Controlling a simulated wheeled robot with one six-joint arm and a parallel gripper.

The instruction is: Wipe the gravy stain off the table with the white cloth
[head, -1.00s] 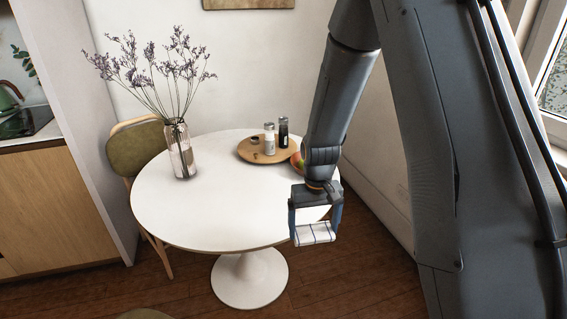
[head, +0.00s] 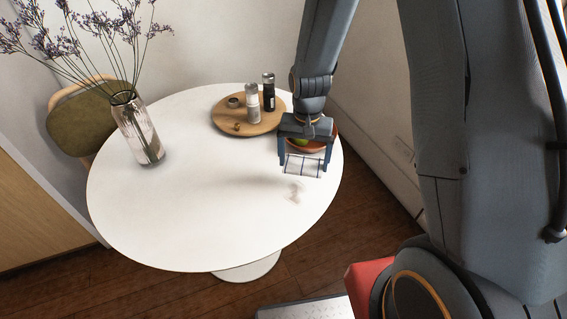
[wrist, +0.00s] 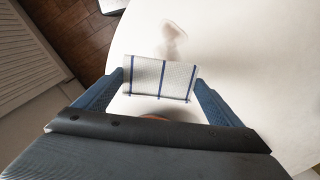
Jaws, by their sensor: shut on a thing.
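My gripper (head: 305,163) is shut on the white cloth (head: 303,167), which has dark blue stripes. In the wrist view the cloth (wrist: 160,78) spans between the two blue fingers of my gripper (wrist: 160,84). The gravy stain (head: 295,191) is a faint brownish smear near the right front edge of the round white table (head: 190,215). In the wrist view the stain (wrist: 173,35) lies just beyond the cloth. The cloth appears held above the table, apart from the stain; its exact height is hard to tell.
A wooden tray (head: 226,121) with a white bottle (head: 253,103), a dark bottle (head: 268,92) and small items stands at the back. A bowl (head: 322,143) is partly hidden behind my gripper. A glass vase (head: 138,130) with dried flowers stands left. The table's front is clear.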

